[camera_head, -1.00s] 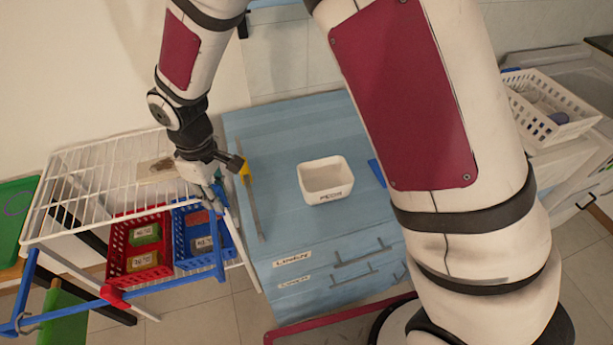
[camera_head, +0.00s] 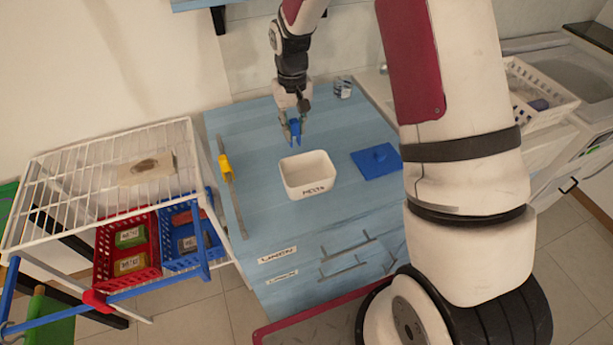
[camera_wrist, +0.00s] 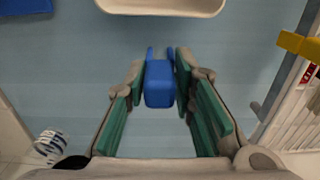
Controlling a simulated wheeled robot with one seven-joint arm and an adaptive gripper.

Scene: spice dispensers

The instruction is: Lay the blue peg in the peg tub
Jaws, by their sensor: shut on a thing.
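The blue peg (camera_head: 295,127) is held between the fingers of my gripper (camera_head: 291,124), behind the tub and above the blue counter. In the wrist view the blue peg (camera_wrist: 159,84) sits between the green-padded fingers of my gripper (camera_wrist: 160,75), which close on its sides. The peg tub (camera_head: 308,176) is a white open box with dark lettering, standing on the counter. It looks empty. In the wrist view only the edge of the tub (camera_wrist: 162,8) shows at the top, beyond the peg and apart from it.
A yellow piece (camera_head: 225,167) sits on a metal strip at the counter's left. A small can (camera_head: 342,88) stands at the back. A wire rack (camera_head: 105,190) with red and blue baskets is at left.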

